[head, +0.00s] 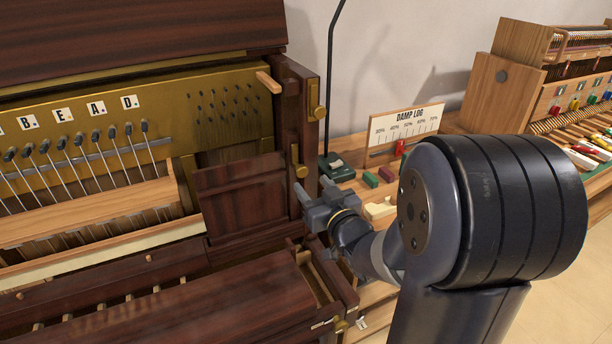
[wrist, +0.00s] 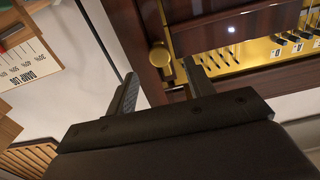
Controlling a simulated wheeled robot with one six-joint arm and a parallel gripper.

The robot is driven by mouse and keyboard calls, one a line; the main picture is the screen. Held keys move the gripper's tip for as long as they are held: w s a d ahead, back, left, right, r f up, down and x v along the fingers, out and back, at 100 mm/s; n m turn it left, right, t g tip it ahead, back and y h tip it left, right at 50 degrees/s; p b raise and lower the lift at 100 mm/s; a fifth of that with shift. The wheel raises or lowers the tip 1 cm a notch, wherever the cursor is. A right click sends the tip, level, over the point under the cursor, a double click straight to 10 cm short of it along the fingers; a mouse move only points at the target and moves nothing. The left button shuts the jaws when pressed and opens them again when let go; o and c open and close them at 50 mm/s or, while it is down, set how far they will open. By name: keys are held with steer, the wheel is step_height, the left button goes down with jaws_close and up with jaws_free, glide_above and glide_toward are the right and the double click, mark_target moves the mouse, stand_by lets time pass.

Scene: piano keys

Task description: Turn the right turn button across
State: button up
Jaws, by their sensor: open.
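A brass fitting that looks like the right turn button (head: 297,158) sits on the dark wooden post at the piano's right end, standing upright. Another upright brass piece with a round knob (head: 316,100) is higher on the same post, and I cannot tell for certain which is the turn button. In the wrist view a brass button (wrist: 160,55) shows on the dark wood, between and beyond my fingertips. My gripper (head: 311,187) is open and empty, just below the lower brass fitting; it also shows in the wrist view (wrist: 160,72). No contact is visible.
The piano's gold plate (head: 225,110) and hammers (head: 100,140) are to the left. A bench (head: 375,200) with a "DAMP LOG" card (head: 405,122) and a lamp base (head: 336,168) stands to the right.

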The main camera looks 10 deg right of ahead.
mark_target(303, 173)
steer(key=shift+w+a, duration=0.25)
steer(key=shift+w, duration=0.95)
steer(key=shift+w+a, duration=0.2)
steer(key=shift+w, duration=0.95)
steer(key=c, duration=1)
